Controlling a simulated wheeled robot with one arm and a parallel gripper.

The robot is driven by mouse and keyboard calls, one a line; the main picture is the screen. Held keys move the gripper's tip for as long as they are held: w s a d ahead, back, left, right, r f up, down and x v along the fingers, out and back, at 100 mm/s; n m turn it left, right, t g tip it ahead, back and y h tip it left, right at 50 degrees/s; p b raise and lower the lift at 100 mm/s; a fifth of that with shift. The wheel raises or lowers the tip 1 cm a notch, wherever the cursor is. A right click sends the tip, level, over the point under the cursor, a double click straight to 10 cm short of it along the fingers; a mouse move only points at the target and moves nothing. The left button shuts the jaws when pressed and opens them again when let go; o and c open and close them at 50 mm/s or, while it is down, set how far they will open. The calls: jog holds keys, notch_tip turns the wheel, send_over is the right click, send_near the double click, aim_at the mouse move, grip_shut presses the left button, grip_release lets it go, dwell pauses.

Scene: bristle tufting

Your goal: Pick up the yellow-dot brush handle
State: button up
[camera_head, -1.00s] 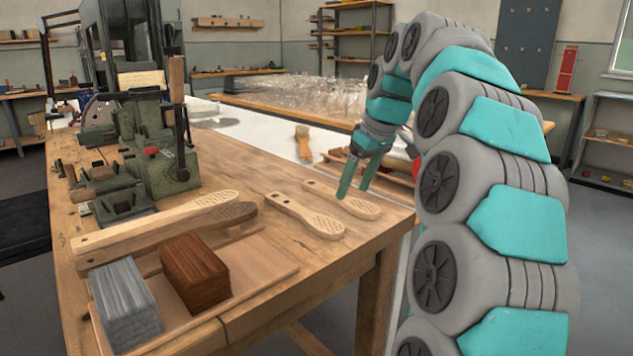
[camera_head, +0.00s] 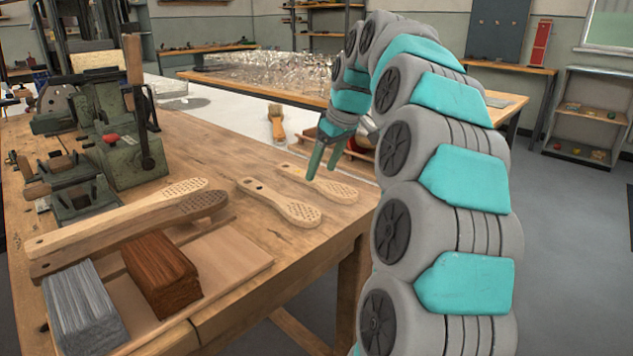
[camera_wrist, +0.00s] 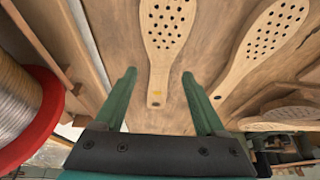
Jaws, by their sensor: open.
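The yellow-dot brush handle (camera_wrist: 158,62) is pale wood, with a grid of holes in its head and a yellow mark near the narrow end. In the wrist view its narrow end lies between the two green fingers of my gripper (camera_wrist: 159,74), with a gap on each side. My gripper is open and empty. In the head view, my gripper (camera_head: 323,172) is over the right-hand pale handle (camera_head: 340,191), which appears to be this one. The fingers hide part of it.
A second pale handle (camera_head: 285,204) lies close by on the workbench (camera_head: 262,250). A light and a darker handle lie further left, near brown (camera_head: 160,275) and grey (camera_head: 83,308) bristle blocks. A red-rimmed spool (camera_wrist: 35,120) is beside my gripper. A green machine (camera_head: 115,135) stands behind.

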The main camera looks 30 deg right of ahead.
jog(key=shift+x, duration=1.35)
grip_shut()
